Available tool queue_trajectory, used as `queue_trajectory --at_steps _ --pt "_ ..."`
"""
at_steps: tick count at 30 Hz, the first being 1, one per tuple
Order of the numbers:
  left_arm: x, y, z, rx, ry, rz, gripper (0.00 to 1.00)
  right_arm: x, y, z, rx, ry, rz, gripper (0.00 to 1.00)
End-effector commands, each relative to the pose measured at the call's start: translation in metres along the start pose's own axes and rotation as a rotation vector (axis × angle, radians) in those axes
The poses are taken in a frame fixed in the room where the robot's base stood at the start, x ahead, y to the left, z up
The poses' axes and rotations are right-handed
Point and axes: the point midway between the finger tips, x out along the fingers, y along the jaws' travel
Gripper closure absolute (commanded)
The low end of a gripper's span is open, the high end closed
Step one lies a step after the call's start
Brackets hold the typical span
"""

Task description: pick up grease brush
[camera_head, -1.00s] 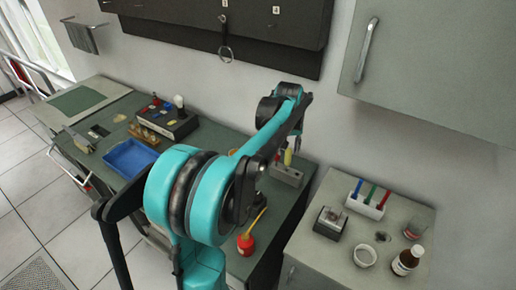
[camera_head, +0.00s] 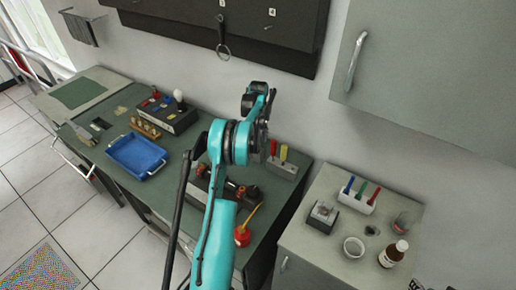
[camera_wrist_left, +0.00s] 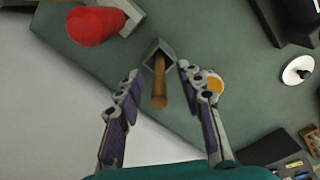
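A wooden-handled tool (camera_wrist_left: 159,82), which looks like the grease brush, stands in the left wrist view with its handle toward the camera. Its lower end meets a grey, angular piece (camera_wrist_left: 158,50); I cannot tell whether bristles are there. My left gripper (camera_wrist_left: 159,71) is open, with one finger on each side of the handle and gaps on both sides. In the head view my left arm reaches over the back of the bench, and its gripper (camera_head: 262,136) is partly hidden, as is the tool. My right gripper is not in view.
A grey holder (camera_head: 287,169) with red and yellow upright pieces stands close by on the bench. A red oil can (camera_head: 242,236) is near the front. A blue tray (camera_head: 137,155) and a black box (camera_head: 171,117) lie left. A side cabinet (camera_head: 325,246) carries several small items.

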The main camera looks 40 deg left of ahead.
Motion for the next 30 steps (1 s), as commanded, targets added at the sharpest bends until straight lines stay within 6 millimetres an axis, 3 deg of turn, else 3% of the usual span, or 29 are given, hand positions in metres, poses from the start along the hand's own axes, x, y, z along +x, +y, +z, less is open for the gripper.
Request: queue_trajectory --at_steps 9,16,20,21,30 --pt "0.043 0.001 -0.006 0.001 0.001 0.0 0.62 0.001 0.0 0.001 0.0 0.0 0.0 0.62" --pt "0.046 0.001 -0.006 0.001 0.001 0.0 0.62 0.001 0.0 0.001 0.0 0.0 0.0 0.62" --pt "0.046 0.001 -0.006 0.001 0.001 0.0 0.97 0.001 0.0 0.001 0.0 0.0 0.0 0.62" --pt "0.046 0.001 -0.006 0.001 0.001 0.0 1.0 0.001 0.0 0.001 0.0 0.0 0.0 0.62" --pt "0.045 0.001 -0.006 0.001 0.001 0.0 1.0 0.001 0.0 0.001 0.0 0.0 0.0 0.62"
